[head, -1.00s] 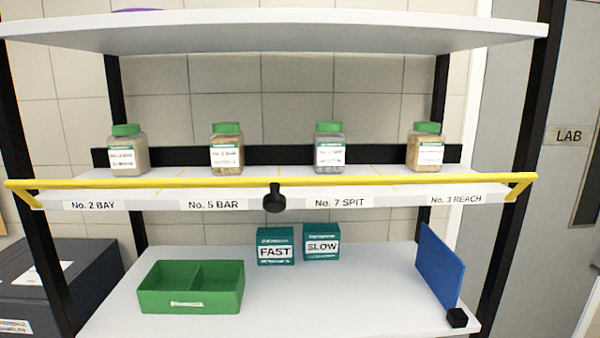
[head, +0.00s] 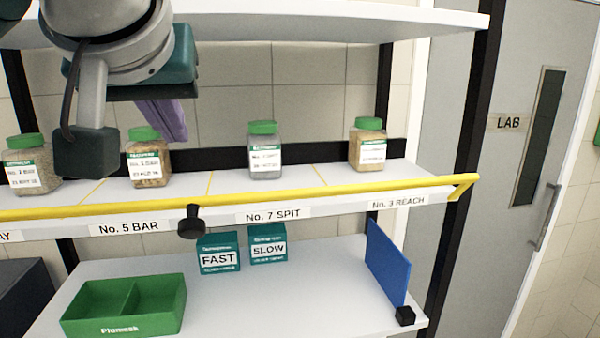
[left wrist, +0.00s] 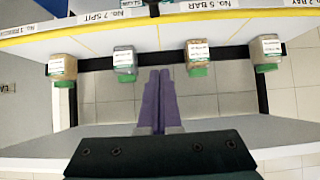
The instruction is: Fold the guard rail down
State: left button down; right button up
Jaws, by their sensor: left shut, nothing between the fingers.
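The yellow guard rail (head: 330,191) runs across the front of the middle shelf, just above the shelf labels. Its right end bends back at the shelf's right post; its left end is outside the head view. A black knob (head: 191,222) sits at the shelf's front edge, just below the rail. My left gripper (head: 178,138) hangs above the middle shelf, behind and above the rail and apart from it. Its purple fingers are together and empty, also in the left wrist view (left wrist: 158,100). My right gripper is not in view.
Several green-lidded jars, one at No. 7 SPIT (head: 264,150), stand on the middle shelf (head: 225,183) behind the rail. The top shelf (head: 330,20) is close to my left arm. Below are a green tray (head: 122,322), two teal boxes (head: 218,255) and a blue panel (head: 388,262).

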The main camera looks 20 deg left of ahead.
aim_at(190, 197)
pick_arm(q)
jog(key=shift+f, duration=0.1)
jog(key=b+x, duration=0.2)
jog(key=b, duration=0.1)
jog(key=b+x, duration=0.2)
jog(key=shift+f+b, duration=0.4)
jog(key=f+p, duration=0.1)
jog(key=p, duration=0.1)
jog(key=w+f+p, duration=0.1)
jog(key=p, duration=0.1)
jog(key=a+f+p, duration=0.1)
jog(key=f+p, duration=0.1)
jog(key=shift+w+a, duration=0.1)
jog(key=shift+w, duration=0.3)
jog(key=shift+s+d+f, duration=0.25)
jog(key=shift+s+f, duration=0.1)
jog(key=shift+f, duration=0.1)
